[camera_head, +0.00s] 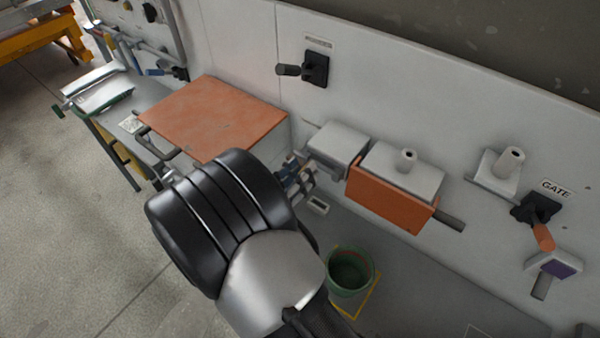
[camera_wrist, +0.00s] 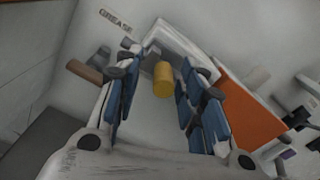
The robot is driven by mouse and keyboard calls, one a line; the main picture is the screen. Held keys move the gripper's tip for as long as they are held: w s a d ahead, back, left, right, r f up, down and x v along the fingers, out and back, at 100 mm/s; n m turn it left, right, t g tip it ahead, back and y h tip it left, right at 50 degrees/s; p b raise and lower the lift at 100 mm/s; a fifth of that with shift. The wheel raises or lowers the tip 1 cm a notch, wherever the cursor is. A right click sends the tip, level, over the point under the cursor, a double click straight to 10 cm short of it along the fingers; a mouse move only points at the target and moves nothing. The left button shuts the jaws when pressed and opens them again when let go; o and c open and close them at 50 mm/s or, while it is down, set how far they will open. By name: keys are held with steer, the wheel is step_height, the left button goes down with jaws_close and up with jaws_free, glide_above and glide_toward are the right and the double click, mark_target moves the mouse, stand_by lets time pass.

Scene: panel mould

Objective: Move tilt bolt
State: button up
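My gripper (camera_head: 298,176) is at the wall fittings, in front of the left light-grey block (camera_head: 340,143). In the wrist view my gripper (camera_wrist: 160,92) is open, its blue-padded fingers apart. A short yellow cylinder (camera_wrist: 163,79) shows between the fingers, with a gap at its left and a narrower one at its right. It stands out from the pale block (camera_wrist: 180,45) behind it. Nothing is labelled as the tilt bolt; the yellow cylinder may be it. The head view does not show the cylinder; my gripper and arm block that area.
An orange-fronted box (camera_head: 390,197) with a grey top adjoins on the right. A black lever (camera_head: 316,70) is on the wall above. A lever labelled GATE (camera_head: 541,210) is farther right. A green bucket (camera_head: 350,271) stands below. An orange-topped cabinet (camera_head: 213,115) is at left.

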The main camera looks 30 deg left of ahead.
steer(key=shift+s, duration=0.1)
steer(key=s, duration=1.1)
steer(key=shift+s+a, duration=0.4)
steer(key=shift+a, duration=0.05)
steer(key=w+d+r+m+g+h, duration=0.3)
steer(key=d+m, duration=0.2)
steer(key=d, duration=0.3)
steer(key=w+d+r+m+g+h, duration=0.35)
steer(key=d+m, duration=0.25)
steer(key=d, duration=0.2)
steer(key=w+d+r+m+g+h, duration=0.2)
steer(key=d+m+g, duration=0.25)
steer(key=d, duration=0.35)
steer(key=s+d+r+m+g+y, duration=0.1)
steer(key=s+d+r+m+y, duration=0.2)
steer(key=s+d+m+y, duration=0.2)
steer(key=s+d+r+m+g+y, duration=0.1)
steer(key=s+d+r+m+y, duration=0.2)
steer(key=s+d+m, duration=0.3)
steer(key=d+m+y, duration=0.1)
steer(key=d+m, duration=0.4)
steer(key=m, duration=0.8)
steer(key=shift+d+r+y, duration=0.15)
steer(key=shift+y, duration=0.2)
